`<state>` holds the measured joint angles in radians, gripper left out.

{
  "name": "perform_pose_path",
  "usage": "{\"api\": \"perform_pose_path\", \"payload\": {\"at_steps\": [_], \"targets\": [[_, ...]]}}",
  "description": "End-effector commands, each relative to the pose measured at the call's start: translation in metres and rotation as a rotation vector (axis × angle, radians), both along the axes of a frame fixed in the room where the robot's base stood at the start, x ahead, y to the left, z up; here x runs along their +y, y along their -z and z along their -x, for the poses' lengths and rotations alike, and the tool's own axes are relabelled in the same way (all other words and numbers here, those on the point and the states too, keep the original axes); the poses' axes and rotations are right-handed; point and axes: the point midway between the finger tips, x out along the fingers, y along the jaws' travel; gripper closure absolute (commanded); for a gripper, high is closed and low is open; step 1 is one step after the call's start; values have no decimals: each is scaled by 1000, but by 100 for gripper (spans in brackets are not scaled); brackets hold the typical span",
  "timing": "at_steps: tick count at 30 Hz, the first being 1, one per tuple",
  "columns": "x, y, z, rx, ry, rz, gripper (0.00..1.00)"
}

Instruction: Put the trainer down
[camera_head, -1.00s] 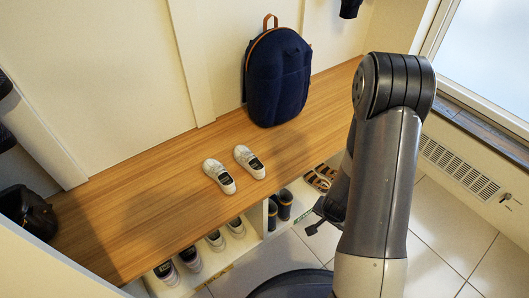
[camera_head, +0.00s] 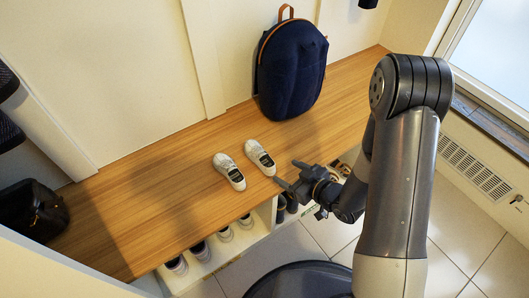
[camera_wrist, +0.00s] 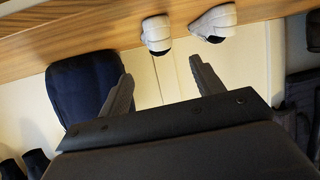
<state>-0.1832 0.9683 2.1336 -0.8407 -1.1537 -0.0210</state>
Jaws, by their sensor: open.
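Two white trainers with dark insides stand side by side on the wooden bench top (camera_head: 150,205): the left trainer (camera_head: 229,171) and the right trainer (camera_head: 260,157). My gripper (camera_head: 288,173) is open and empty, to the right of the right trainer and near the bench's front edge, apart from both shoes. In the wrist view, which looks upside down, the trainers show as one white shoe (camera_wrist: 157,34) and another white shoe (camera_wrist: 213,22) beyond the spread fingers (camera_wrist: 165,80). Nothing is between the fingers.
A dark blue backpack (camera_head: 291,72) stands on the bench against the wall. A black bag (camera_head: 32,212) is at the far left. Cubbies under the bench hold several shoes (camera_head: 200,250) and dark boots (camera_head: 281,207). The bench left of the trainers is clear.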

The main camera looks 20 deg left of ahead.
Motion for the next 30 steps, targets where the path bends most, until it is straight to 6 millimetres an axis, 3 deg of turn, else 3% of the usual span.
{"api": "perform_pose_path", "payload": {"at_steps": [6,14,21,30], "targets": [[27,16,-16,-1,-3,1,37],[44,26,-27,1,1,1,37],[70,43,-43,0,1,1,37],[77,45,-48,2,4,1,37]]}}
